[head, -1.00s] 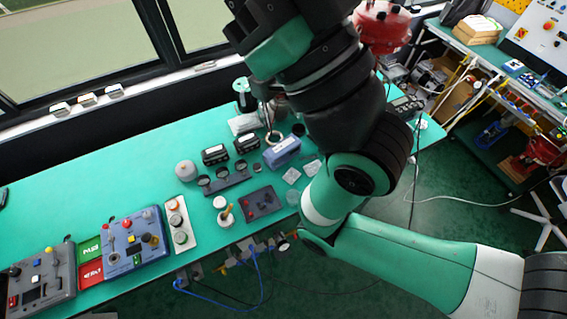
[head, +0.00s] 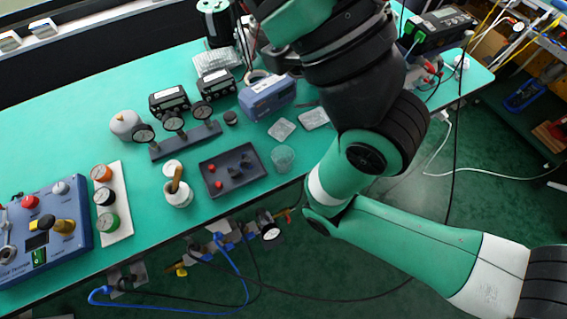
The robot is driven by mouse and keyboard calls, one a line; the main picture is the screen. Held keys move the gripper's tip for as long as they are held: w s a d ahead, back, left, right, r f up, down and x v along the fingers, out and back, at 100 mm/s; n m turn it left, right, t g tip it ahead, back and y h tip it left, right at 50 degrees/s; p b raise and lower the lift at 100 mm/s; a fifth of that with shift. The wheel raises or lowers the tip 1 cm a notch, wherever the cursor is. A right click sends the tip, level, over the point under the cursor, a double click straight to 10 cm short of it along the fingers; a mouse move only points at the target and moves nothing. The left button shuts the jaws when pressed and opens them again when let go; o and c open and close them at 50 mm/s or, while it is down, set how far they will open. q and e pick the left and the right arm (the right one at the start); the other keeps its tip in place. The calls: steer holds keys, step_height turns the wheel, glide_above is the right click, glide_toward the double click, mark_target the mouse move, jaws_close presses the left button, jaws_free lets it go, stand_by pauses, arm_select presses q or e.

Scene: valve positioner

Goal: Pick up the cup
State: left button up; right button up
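A small clear cup (head: 283,158) stands near the front edge of the green table, just right of a dark tray. A white pot (head: 178,193) with a brown handle sticking out stands to its left. My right arm comes in from the right, with its dark and green links passing up over the table to the right of the clear cup and out at the top. Its gripper does not show. My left arm and gripper are not in view.
The dark tray (head: 232,169) holds small red and dark pieces. Several gauges stand on a dark rack (head: 186,141). A blue device (head: 267,97) and black meters sit behind. A blue control box (head: 40,232) is at left. Bare green table (head: 60,130) lies at back left.

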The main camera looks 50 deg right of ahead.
stand_by(0.4)
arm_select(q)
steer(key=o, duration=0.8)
